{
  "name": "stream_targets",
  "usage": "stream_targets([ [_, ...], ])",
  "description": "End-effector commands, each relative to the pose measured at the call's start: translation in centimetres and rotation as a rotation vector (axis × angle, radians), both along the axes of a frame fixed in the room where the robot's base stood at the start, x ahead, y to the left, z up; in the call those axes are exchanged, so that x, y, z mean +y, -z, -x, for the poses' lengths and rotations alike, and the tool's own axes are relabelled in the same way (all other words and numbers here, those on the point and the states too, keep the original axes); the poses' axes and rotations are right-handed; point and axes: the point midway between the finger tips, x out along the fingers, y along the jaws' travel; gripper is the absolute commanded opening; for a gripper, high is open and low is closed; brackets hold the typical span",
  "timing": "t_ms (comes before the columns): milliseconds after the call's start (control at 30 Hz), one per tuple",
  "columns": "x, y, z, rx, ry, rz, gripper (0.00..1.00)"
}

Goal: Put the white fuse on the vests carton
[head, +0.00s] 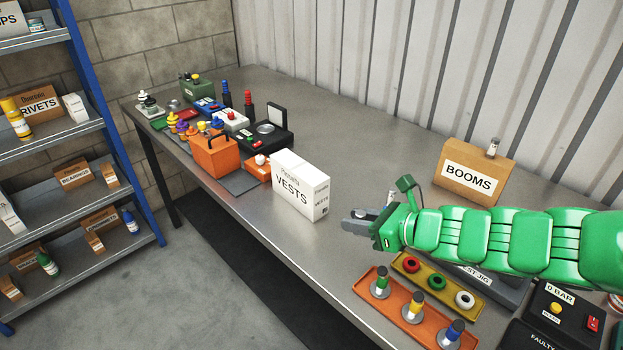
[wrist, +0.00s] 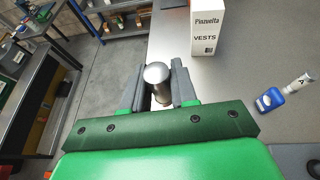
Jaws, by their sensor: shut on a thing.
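The vests carton (head: 300,187) is a white box standing upright on the metal workbench, left of my gripper (head: 355,222) in the head view. It also shows at the top of the wrist view (wrist: 207,27), beyond my fingers and a little to the right. My gripper is shut on a small upright cylinder with a domed silver cap (wrist: 157,74). I take it to be the white fuse; only a little of its pale body shows between the fingers. In the head view the fingers hide most of it. The fuse is apart from the carton.
The brown booms carton (head: 472,175) stands at the back with a small capped cylinder (head: 493,147) on top. An orange tray (head: 403,318) and a yellow tray (head: 410,269) lie in front of my arm. Orange boxes and tools crowd the bench left of the vests carton.

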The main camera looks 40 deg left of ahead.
Motion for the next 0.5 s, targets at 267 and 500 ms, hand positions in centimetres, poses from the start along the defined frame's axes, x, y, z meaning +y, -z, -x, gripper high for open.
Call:
stream_targets([
  [267,4.8,-3.2,-3.1,-0.002,-0.017,0.007,0.00],
  [500,10.1,-7.8,-3.0,-0.009,-0.069,-0.005,0.00],
])
